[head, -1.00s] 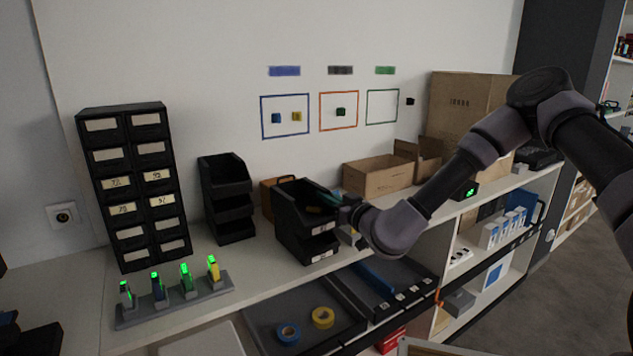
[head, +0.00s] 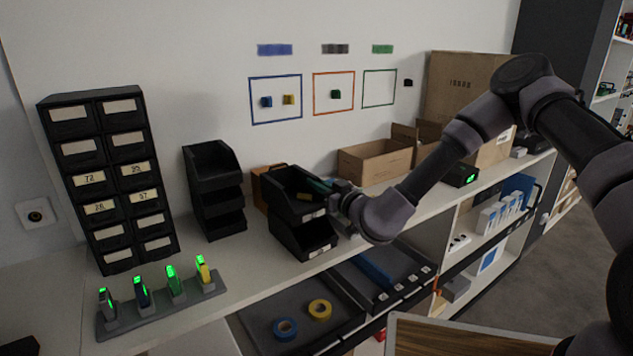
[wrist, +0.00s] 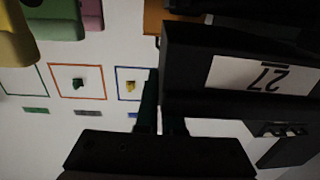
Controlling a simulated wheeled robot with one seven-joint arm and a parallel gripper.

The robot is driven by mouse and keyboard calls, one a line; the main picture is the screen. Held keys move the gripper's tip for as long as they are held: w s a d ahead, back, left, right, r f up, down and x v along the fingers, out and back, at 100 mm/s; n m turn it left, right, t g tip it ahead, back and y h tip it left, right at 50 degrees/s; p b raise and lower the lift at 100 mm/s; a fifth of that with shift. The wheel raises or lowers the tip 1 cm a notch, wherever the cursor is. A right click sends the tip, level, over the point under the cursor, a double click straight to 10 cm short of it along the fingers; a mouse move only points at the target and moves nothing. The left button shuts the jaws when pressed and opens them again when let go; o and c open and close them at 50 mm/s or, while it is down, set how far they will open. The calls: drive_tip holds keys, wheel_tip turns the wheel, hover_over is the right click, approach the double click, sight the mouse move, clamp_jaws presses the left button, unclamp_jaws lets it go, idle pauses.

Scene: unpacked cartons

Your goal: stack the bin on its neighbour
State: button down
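A black open-front bin (head: 286,196) with a white front label is held above a second black bin (head: 306,246) on the shelf top, with the lower bin's opening showing beneath it. My gripper (head: 320,187) reaches in from the right and is shut on the right side of the upper bin. In the wrist view the held bin (wrist: 185,65) is close up, its label reading 27 upside down; the fingertips (wrist: 163,90) meet its edge. To the left stands a stack of several black bins (head: 216,204). Whether the held bin touches the lower one is unclear.
A black drawer cabinet (head: 105,180) and a rack of green-lit devices (head: 160,303) stand to the left. An orange-brown box (head: 262,188) is behind the bins. Cardboard cartons (head: 375,163) stand behind my arm. Trays with tape rolls (head: 300,325) lie below the front edge.

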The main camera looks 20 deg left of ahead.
drive_tip(key=shift+f, duration=0.3)
idle(0.4)
drive_tip(key=shift+f, duration=0.4)
drive_tip(key=c, duration=1)
unclamp_jaws()
drive_tip(key=shift+o, duration=0.2)
drive_tip(key=shift+d, duration=0.1)
drive_tip(key=v, duration=1)
drive_tip(key=shift+s+d, duration=0.25)
drive_tip(key=shift+d, duration=0.05)
